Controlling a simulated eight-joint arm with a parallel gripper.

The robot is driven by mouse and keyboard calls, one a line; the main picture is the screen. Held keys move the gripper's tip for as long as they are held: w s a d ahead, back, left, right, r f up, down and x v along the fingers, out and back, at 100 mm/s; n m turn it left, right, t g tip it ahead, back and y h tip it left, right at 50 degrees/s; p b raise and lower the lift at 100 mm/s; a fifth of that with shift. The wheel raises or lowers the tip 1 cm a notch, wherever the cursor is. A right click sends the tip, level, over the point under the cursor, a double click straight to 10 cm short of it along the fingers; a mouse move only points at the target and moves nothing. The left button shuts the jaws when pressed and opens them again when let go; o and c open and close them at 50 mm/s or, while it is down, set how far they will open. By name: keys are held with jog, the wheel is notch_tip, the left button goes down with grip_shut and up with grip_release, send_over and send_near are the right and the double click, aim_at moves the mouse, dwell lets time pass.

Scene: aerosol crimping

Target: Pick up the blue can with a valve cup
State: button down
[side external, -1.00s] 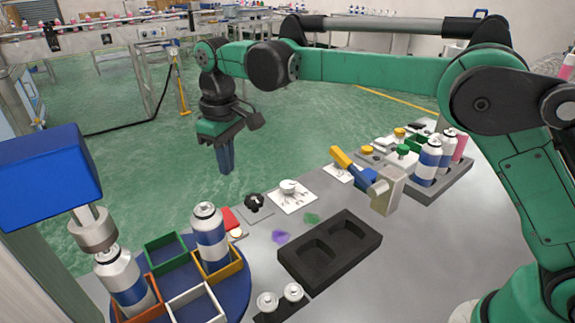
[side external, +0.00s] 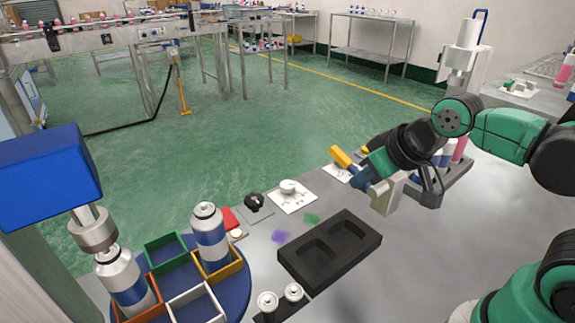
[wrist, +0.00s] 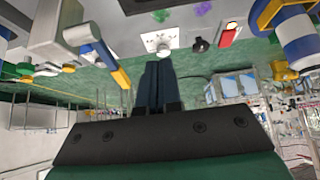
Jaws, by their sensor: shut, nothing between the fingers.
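A blue-banded white can (side external: 209,240) stands in the yellow compartment of the round turntable, with a small valve-like fitting on top. A second blue-banded can (side external: 123,280) stands in the orange compartment under the blue-headed press (side external: 48,178). More blue-banded cans (side external: 446,153) stand in the rack at right, mostly hidden behind my arm. My gripper (side external: 364,179) is shut and empty, near the yellow-handled fixture and far from the turntable cans; the fixture's blue part makes its fingertips hard to separate. Its shut fingers (wrist: 154,86) show in the wrist view, a blue-banded can (wrist: 302,38) at upper right.
A black tray with two recesses (side external: 290,262) lies mid-table. Two small valve parts (side external: 268,302) stand in front of it. The beige fixture with a yellow handle (side external: 342,157) is close to my gripper. A red block, black knob and white plate (side external: 298,203) line the back edge.

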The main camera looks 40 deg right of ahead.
dwell(0.4)
jog(key=shift+c, duration=0.4)
grip_release()
jog(key=n+y, duration=1)
jog(key=n, duration=0.1)
send_near(197, 226)
jog(key=w+a+f, duration=0.2)
jog(key=w+f, duration=0.2)
jog(key=shift+w+a+f+y, duration=0.1)
jog(key=shift+a+f+y, duration=0.05)
jog(key=shift+a+y, duration=0.2)
jog(key=shift+x, duration=2.75)
